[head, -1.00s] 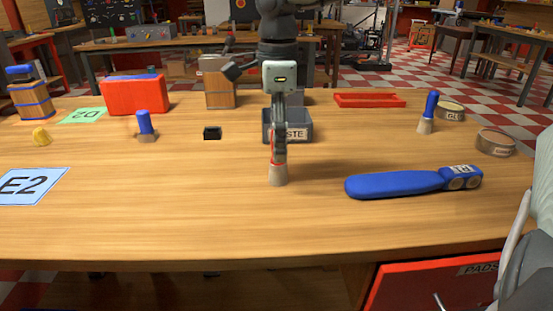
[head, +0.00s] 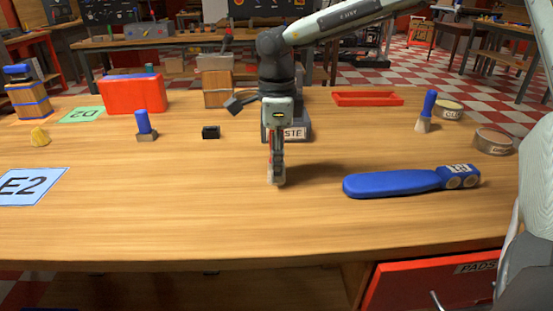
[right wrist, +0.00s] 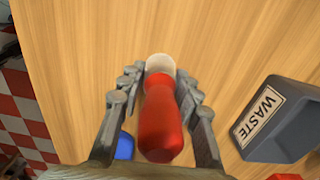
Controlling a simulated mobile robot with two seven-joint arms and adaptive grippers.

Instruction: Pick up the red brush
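The red brush (right wrist: 160,120) stands upright on the table, its red handle towards the camera in the right wrist view and its pale bristle end (right wrist: 160,64) beyond. My right gripper (right wrist: 160,78) is lowered over it, with one finger on each side of the handle. The fingers look spread, with narrow gaps beside the brush. In the head view my right gripper (head: 276,180) points straight down near the middle of the table and hides most of the brush. My left gripper is in neither view.
The grey waste bin (head: 302,131) stands close behind my right gripper. A blue paddle-shaped tool (head: 392,184) lies to the right. A blue-handled brush (head: 428,106) and round tins (head: 493,141) are farther right. The table's front centre is clear.

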